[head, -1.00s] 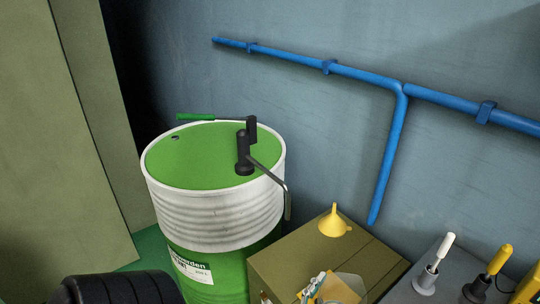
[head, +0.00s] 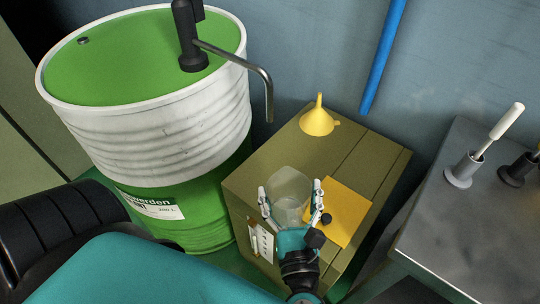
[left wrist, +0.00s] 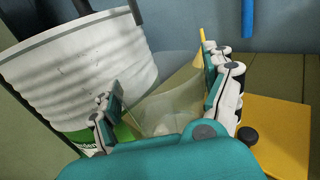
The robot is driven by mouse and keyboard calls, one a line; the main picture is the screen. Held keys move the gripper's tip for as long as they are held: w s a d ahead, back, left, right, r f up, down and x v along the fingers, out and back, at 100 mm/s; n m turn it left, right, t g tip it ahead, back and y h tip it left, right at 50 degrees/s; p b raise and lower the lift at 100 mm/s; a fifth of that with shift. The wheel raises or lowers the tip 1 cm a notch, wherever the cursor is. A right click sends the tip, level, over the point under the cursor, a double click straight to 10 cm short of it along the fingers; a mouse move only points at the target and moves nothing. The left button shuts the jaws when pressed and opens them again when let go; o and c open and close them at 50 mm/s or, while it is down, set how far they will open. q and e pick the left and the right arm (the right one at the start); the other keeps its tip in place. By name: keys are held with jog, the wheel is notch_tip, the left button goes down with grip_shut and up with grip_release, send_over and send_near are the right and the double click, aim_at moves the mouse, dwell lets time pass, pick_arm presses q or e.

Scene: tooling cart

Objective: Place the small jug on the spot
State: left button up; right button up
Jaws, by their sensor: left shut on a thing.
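The small jug (head: 289,187) is a clear, see-through vessel. My left gripper (head: 291,191) is shut on it, one finger on each side, at the front of the olive box. In the left wrist view the jug (left wrist: 168,112) shows faintly between the two fingers (left wrist: 163,88). Whether its base touches the box top is hard to tell. The spot looks to be the flat orange-yellow square (head: 350,207) on the box top, just right of the jug; my gripper overlaps its left part. My right gripper is not in view.
The olive box (head: 262,166) also bears a yellow funnel (head: 318,122) at its back. A green and white drum (head: 165,115) with a pump spout stands left. A grey cart top (head: 450,215) with a white-handled tool (head: 480,150) is at right. A blue pipe (head: 383,57) runs behind.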

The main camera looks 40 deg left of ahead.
pick_arm(q)
jog(key=shift+f, duration=0.25)
jog(key=w+a+f+b, duration=0.1)
jog(key=w+a, duration=0.2)
jog(key=a, duration=0.1)
jog(key=w+a+f+b, duration=0.1)
jog(key=w+a+f, duration=0.1)
jog(key=w+a, duration=0.2)
jog(key=w+a+f+b, duration=0.1)
jog(key=w+a, duration=0.2)
jog(key=a, duration=0.1)
jog(key=shift+w+f, duration=0.25)
jog(key=shift+f, duration=0.15)
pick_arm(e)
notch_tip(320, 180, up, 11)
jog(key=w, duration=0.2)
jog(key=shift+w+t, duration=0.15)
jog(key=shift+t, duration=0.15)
pick_arm(q)
jog(key=shift+f, duration=0.15)
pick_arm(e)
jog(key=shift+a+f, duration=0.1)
pick_arm(q)
jog(key=o, duration=1.2)
